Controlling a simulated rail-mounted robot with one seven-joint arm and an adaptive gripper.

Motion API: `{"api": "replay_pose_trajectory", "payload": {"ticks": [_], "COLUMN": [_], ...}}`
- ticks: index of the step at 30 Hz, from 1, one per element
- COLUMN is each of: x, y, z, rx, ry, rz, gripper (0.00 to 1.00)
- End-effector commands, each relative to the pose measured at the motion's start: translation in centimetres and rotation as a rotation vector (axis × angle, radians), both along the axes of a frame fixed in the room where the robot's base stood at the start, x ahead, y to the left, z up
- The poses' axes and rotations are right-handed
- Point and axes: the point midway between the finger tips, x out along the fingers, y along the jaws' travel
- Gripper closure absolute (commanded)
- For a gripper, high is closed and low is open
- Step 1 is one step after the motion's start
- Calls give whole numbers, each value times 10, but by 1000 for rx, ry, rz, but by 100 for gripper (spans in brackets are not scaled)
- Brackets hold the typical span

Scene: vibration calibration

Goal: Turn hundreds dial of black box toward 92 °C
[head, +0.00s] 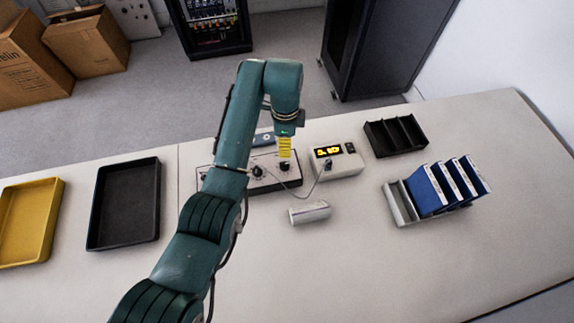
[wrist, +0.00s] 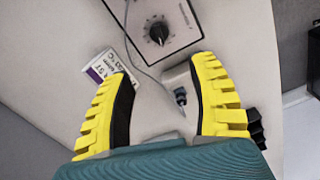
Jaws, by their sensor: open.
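The dial box has a pale face, dark edges (head: 205,171) and black knobs. In the head view, one knob (head: 258,171) is left of my gripper (head: 284,154) and another (head: 285,166) is just below the yellow fingers. The wrist view shows one black dial (wrist: 158,31) with a scale around it, beyond the fingertips. My gripper (wrist: 165,68) is open, with nothing between its fingers. I cannot tell which knob is the hundreds dial or read its setting. My arm hides part of the box.
A white meter (head: 348,168) with yellow digits stands right of the dial box, and a thin cable runs between them. Trays (head: 124,164) are left; a binder rack (head: 402,207) is right.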

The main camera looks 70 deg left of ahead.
Motion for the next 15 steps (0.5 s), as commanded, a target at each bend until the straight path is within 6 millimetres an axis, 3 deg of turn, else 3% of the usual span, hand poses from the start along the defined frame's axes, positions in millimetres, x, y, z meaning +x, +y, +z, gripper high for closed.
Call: {"api": "replay_pose_trajectory", "payload": {"ticks": [1,9,15], "x": [-1,0,0], "y": [-1,-2,-1], "z": [-17,-83,-120], "rx": [-5,-4,-1], "ry": [3,3,0], "rz": [0,-1,-1], "gripper": [41,41,41]}}
